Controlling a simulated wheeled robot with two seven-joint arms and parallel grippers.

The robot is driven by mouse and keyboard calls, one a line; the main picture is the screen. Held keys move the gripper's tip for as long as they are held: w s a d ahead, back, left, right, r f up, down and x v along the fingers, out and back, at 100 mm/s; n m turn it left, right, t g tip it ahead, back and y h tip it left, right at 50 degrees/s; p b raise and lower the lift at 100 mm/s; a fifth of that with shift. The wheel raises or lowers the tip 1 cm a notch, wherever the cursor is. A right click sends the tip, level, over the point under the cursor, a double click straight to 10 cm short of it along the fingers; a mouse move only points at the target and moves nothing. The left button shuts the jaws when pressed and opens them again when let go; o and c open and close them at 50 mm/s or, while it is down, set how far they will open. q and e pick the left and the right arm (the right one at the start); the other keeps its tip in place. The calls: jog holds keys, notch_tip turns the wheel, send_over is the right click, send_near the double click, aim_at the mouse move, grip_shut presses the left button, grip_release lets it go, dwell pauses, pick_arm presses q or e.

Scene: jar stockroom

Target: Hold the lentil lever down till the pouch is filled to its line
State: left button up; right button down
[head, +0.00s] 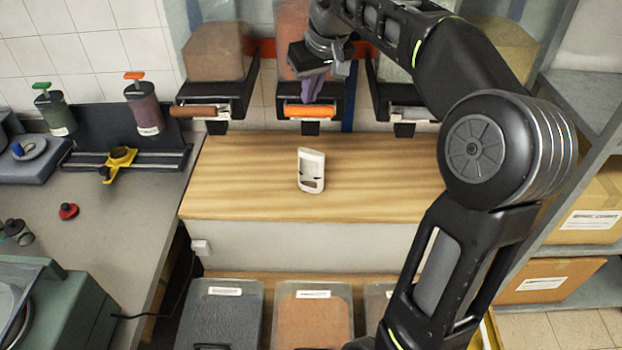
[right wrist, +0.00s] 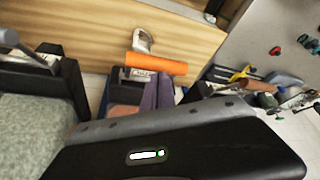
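The middle dispenser's orange lever (head: 310,111) juts out below a hopper of reddish-orange grains (head: 296,62); its label is too small to read. My right gripper (head: 313,97) is over this lever, with its purplish fingers close together and nothing seen between them. In the right wrist view the fingertips (right wrist: 160,92) are right beside the orange lever (right wrist: 158,65); I cannot tell if they press on it. The white pouch (head: 311,170) stands upright on the wooden counter in front of the middle dispenser. Its window shows, but the fill level is unclear. My left gripper is not in view.
A brown lever (head: 195,111) is to the left and a grey lever (head: 408,114) to the right. The wooden counter (head: 240,180) is clear around the pouch. Lidded bins (head: 312,315) stand below it. A grey bench (head: 110,220) with pump jars is at left, shelves with boxes at right.

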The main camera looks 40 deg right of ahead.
aim_at(310, 108)
jog(key=shift+f+b, duration=2.65)
jog(key=shift+f, duration=0.85)
jog(key=shift+r, duration=0.1)
dwell(2.0)
jog(key=shift+r+p, duration=1.3)
jog(key=shift+r, duration=0.05)
dwell(1.1)
